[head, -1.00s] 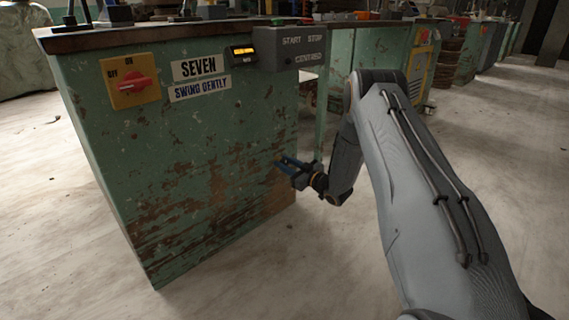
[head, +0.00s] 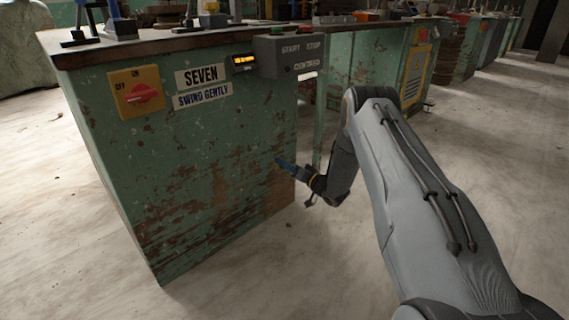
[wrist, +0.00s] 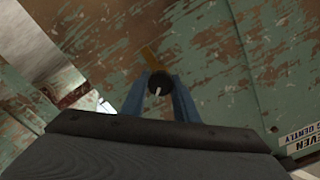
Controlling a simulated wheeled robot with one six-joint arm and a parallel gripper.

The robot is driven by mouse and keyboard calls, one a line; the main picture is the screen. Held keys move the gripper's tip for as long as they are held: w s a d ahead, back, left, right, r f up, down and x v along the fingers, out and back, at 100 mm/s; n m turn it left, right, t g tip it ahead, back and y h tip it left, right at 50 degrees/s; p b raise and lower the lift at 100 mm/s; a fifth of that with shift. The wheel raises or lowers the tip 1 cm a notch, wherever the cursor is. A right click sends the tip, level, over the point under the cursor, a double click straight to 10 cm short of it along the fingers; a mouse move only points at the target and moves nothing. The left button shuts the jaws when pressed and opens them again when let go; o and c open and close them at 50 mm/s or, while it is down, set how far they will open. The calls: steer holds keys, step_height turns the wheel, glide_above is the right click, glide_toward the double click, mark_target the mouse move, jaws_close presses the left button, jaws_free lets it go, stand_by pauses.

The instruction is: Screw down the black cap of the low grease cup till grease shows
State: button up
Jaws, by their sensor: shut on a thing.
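In the wrist view, the black cap (wrist: 160,83) is a small dark round knob with a white mark on its face. It sits between the two blue fingers of my gripper (wrist: 161,88), which is shut on it. No grease can be made out. In the head view, my gripper (head: 280,163) reaches the lower right part of the green cabinet's front (head: 210,170). The cap is too small or hidden there.
The cabinet front carries a yellow plate with a red switch (head: 143,94), a "SEVEN / SWING GENTLY" label (head: 201,85), and a grey start-stop box (head: 290,54) above my gripper. More machines (head: 440,50) line the back. The floor (head: 80,210) is clear.

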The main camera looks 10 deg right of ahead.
steer(key=m, duration=0.4)
steer(key=shift+f+m+p, duration=0.1)
steer(key=shift+m+p, duration=0.2)
steer(key=shift+p, duration=0.05)
steer(key=shift+f+m, duration=0.1)
steer(key=shift+m, duration=1.8)
steer(key=o, duration=1.1)
steer(key=shift+c, duration=0.2)
steer(key=shift+d, duration=0.1)
steer(key=p+v, duration=0.3)
steer(key=v, duration=0.4)
steer(key=shift+s+d, duration=0.15)
steer(key=shift+s, duration=0.2)
